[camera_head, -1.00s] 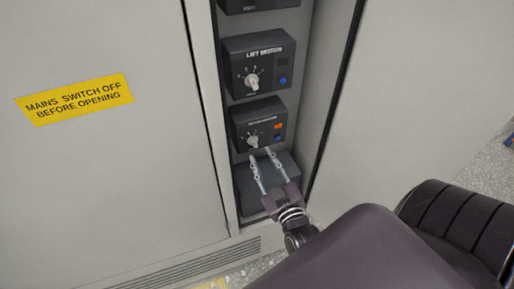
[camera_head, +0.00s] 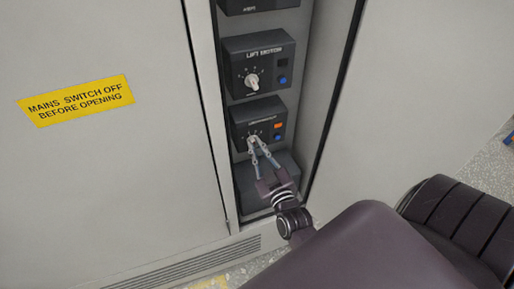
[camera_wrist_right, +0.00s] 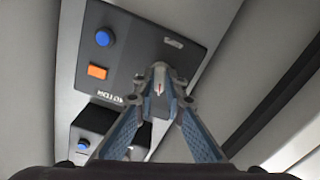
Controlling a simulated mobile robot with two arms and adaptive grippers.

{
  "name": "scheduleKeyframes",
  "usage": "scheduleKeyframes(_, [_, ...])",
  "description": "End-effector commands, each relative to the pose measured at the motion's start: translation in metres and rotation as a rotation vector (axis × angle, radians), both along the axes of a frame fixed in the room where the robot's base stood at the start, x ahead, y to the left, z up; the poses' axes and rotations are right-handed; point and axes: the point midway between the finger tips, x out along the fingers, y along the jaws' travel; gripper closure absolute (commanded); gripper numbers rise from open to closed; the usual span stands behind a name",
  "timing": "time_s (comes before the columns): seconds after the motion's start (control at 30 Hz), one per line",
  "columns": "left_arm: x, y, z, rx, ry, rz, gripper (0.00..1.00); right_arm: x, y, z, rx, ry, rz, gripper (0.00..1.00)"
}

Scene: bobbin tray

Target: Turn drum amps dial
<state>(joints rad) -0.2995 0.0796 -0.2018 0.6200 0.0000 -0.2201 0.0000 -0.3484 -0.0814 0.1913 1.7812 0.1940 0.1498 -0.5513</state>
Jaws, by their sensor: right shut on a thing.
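A dark control box (camera_head: 243,118) with an orange indicator and a blue button sits low in the open cabinet bay. Its title is too small to read surely. Its pale dial (camera_head: 251,139) is mostly hidden behind my fingertips. My right gripper (camera_head: 254,142) reaches up from below and is shut on this dial. In the right wrist view, the fingers close on both sides of the grey dial (camera_wrist_right: 160,78), which has a red mark on its face. The box fills the upper part of that view, upside down. My left gripper is not in view.
A box titled LIFT MOTOR (camera_head: 235,60), with a similar dial (camera_head: 251,81), is just above, and part of another above that. A plain dark box (camera_head: 285,168) lies below. A cabinet door (camera_head: 120,170) with a yellow warning sign (camera_head: 76,100) stands left; a grey panel borders the bay's right.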

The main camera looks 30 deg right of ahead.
Motion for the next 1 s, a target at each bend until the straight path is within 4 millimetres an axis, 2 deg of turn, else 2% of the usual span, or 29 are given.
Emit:
scheduleKeyframes(0.27, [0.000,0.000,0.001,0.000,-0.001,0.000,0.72,0.000,0.000,0.000,0.017,-0.004,0.000,1.00])
scheduleKeyframes(0.47, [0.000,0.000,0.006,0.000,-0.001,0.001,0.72,0.000,0.000,0.001,0.090,-0.021,0.001,1.00])
scheduleKeyframes(1.0, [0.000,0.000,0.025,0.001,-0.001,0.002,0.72,0.000,0.000,0.001,0.549,-0.132,0.001,1.00])
